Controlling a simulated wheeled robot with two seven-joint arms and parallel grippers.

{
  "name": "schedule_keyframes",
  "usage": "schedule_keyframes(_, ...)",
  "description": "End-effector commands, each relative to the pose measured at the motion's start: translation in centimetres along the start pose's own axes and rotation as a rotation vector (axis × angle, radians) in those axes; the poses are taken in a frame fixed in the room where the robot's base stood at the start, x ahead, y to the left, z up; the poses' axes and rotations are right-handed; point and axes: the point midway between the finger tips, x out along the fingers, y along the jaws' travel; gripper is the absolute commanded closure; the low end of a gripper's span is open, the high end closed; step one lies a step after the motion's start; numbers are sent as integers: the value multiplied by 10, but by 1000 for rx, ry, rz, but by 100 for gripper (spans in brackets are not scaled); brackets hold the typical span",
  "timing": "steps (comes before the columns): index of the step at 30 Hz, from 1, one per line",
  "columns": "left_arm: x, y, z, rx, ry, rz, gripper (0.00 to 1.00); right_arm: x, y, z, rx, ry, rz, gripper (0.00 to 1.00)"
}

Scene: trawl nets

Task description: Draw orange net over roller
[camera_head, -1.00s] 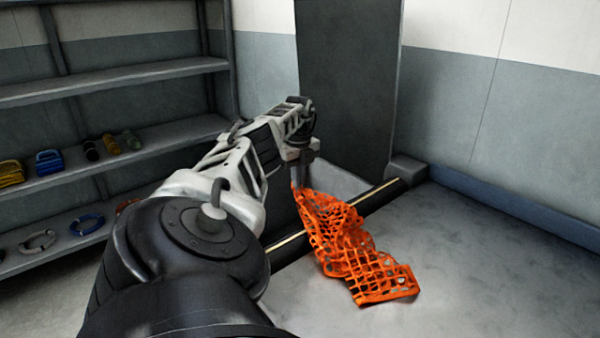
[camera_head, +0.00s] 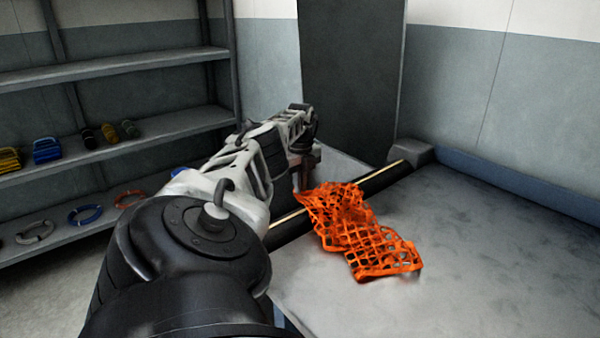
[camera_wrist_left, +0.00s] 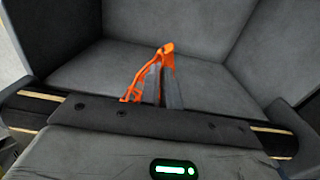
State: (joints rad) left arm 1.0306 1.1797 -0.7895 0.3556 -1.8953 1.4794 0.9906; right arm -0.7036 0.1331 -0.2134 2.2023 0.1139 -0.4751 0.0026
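The orange net (camera_head: 368,245) lies on the grey table, and its far part crosses over the roller (camera_head: 385,179), a dark bar with a pale stripe along the table's far-left edge. My left gripper (camera_head: 299,183) is just beyond the roller at the net's far end. In the left wrist view the fingers (camera_wrist_left: 165,82) are close together with orange net (camera_wrist_left: 167,47) at their tips, and a strand runs down to the left. The roller (camera_wrist_left: 38,98) shows on both sides of my wrist there. My right gripper is not in view.
A grey bin-like recess (camera_wrist_left: 110,65) lies beyond the roller. A dark upright panel (camera_head: 350,80) stands behind it. Shelves (camera_head: 120,75) at left hold coiled ropes and small items. The table's right side (camera_head: 500,260) is clear.

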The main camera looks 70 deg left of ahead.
Motion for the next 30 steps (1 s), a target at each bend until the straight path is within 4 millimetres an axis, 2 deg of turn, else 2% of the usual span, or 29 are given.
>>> schedule_keyframes(3,-1,0,0,0,-1,0,100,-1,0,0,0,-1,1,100)
schedule_keyframes(6,-1,0,0,0,-1,0,71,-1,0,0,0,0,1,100)
schedule_keyframes(12,-1,0,0,0,0,0,70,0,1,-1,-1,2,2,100)
schedule_keyframes(13,-1,0,0,0,0,0,65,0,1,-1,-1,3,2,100)
schedule_keyframes(15,-1,0,0,0,0,0,45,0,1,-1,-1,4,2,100)
schedule_keyframes(21,-1,0,0,0,0,0,43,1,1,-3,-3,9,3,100)
schedule_keyframes(22,-1,0,0,0,0,0,40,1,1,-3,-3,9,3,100)
schedule_keyframes(25,-1,0,0,0,0,0,13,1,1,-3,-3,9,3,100)
schedule_keyframes(30,-1,0,0,0,0,0,13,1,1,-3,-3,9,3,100)
